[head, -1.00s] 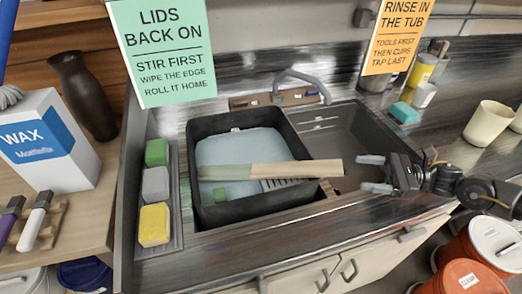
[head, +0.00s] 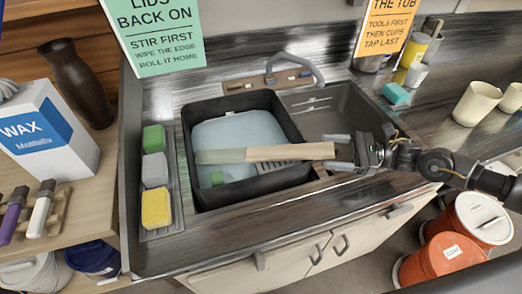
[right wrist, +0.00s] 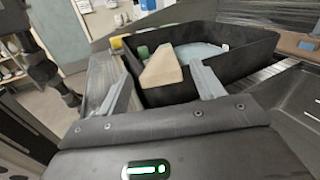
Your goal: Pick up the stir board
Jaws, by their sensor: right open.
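The stir board (head: 285,152) is a flat wooden stick with a pale tan right end and a grey-green left part. It lies across the black tub (head: 265,193), its right end sticking out past the tub's right rim. My right gripper (head: 343,152) is at that right end, its fingers open. In the right wrist view, the board's tan end (right wrist: 162,67) shows between the two spread fingers of my right gripper (right wrist: 165,88), with gaps on both sides. My left gripper is not in view.
The tub holds pale blue water (head: 235,135). Green, grey and yellow sponges (head: 156,208) sit in a tray at left. A metal faucet (head: 300,65) stands behind the tub. Orange buckets (head: 440,258) stand on the floor at right. The front counter strip is clear.

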